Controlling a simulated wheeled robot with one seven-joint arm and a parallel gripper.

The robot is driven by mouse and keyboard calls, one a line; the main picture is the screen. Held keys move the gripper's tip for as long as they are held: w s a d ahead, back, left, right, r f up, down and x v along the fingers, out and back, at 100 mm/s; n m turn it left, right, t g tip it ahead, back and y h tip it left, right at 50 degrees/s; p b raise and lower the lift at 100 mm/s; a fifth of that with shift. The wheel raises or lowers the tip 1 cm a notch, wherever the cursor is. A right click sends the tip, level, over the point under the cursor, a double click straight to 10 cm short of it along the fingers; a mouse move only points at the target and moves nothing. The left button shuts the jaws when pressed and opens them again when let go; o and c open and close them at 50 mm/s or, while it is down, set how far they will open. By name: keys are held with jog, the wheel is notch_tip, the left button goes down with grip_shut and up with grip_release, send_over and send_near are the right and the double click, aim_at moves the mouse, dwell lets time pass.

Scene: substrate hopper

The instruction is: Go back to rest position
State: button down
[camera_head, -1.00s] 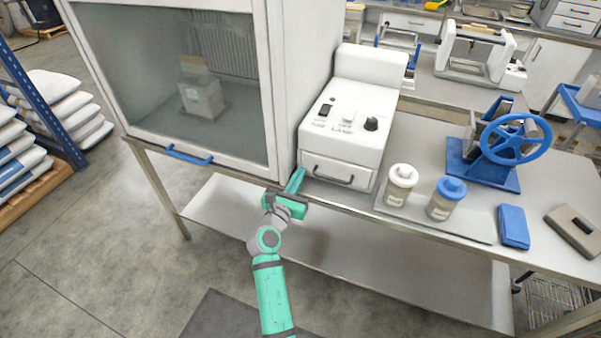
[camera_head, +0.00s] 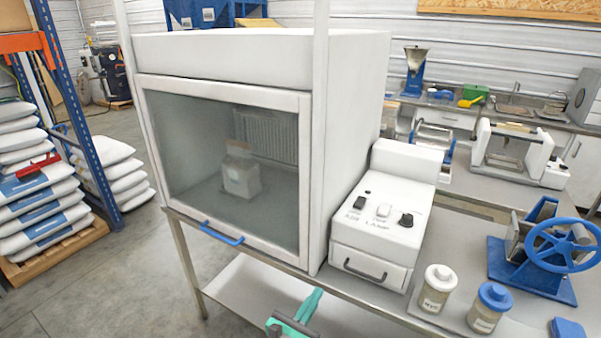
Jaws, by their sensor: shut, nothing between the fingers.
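My gripper (camera_head: 310,303) is green and shows at the bottom middle of the head view. Its fingers are together and hold nothing. It is in front of the bench edge, below the white control box (camera_head: 384,222) with its switches and knob. It looks apart from the bench and the box. The rest of my arm is cut off by the lower picture edge.
A fume hood (camera_head: 230,170) with its glass sash down and a blue handle (camera_head: 222,233) stands left of the box. Two jars (camera_head: 437,288) and a blue hand-wheel device (camera_head: 545,250) stand on the bench at right. Sacks (camera_head: 40,190) are stacked at far left. Open floor lies between.

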jog(key=s+a+f+m+y, duration=0.35)
jog(key=s+f+m, duration=0.3)
jog(key=s, duration=0.45)
jog(key=s+a+f+m+y, duration=0.2)
jog(key=s+f+m+y, duration=0.25)
jog(key=s+f, duration=0.55)
jog(key=s+r+m, duration=0.5)
jog(key=s+m, duration=0.4)
jog(key=s, duration=0.2)
jog(key=s+r+m+y, duration=0.1)
jog(key=s+r+m, duration=0.5)
jog(key=s+m, duration=0.3)
jog(key=shift+s+r+m, duration=0.15)
jog(key=shift+s+m, duration=0.15)
jog(key=shift+s, duration=1.25)
jog(key=shift+s, duration=0.1)
jog(key=shift+a, duration=0.1)
